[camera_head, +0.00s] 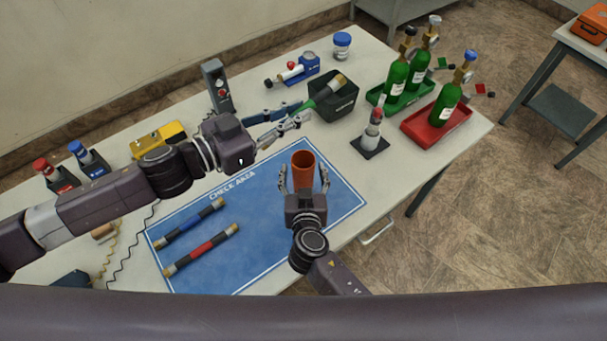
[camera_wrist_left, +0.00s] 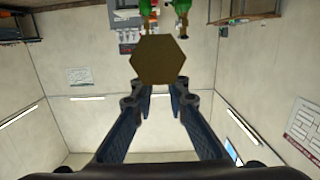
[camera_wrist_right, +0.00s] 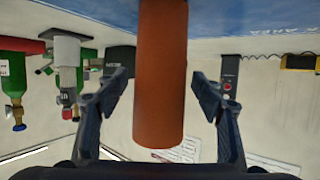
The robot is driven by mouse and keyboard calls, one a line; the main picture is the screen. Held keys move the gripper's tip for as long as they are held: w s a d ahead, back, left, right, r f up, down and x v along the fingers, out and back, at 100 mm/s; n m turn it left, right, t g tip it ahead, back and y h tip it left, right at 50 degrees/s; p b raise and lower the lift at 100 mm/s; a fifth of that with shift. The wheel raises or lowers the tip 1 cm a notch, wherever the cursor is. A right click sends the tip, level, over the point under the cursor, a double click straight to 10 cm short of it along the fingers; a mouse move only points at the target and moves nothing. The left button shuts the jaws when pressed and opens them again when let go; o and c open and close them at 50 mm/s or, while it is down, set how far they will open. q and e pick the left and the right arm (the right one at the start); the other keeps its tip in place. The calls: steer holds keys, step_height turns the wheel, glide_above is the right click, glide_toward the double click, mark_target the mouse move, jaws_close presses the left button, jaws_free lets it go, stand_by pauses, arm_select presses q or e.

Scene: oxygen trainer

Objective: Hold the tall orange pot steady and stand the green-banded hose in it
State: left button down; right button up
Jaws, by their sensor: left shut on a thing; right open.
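The tall orange pot (camera_head: 303,172) stands upright on the blue check mat, near its right end. My right gripper (camera_head: 304,182) is open with a finger on either side of the pot. In the right wrist view, gaps show between its fingers and the pot (camera_wrist_right: 160,85). My left gripper (camera_head: 298,113) is shut on the green-banded hose (camera_head: 322,95), above and behind the pot. The hose is tilted, its brass end up and right in front of the black bin. In the left wrist view, a hexagonal brass end (camera_wrist_left: 158,60) faces the camera and hides the fingertips' grip.
The black bin (camera_head: 345,107) is behind the hose. A blue-banded hose (camera_head: 190,224) and a red-banded hose (camera_head: 202,250) lie on the check mat (camera_head: 260,200). Green bottles stand in a green tray (camera_head: 412,97) and a red tray (camera_head: 425,135) at right. A small stand (camera_head: 370,146) is nearer.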

steer(key=shift+c, duration=0.5)
steer(key=c, duration=1.2)
arm_select(q)
step_height(320, 180, down, 13)
stand_by(0.5)
steer(key=c, duration=1.8)
jaws_free()
steer(key=v, duration=1.2)
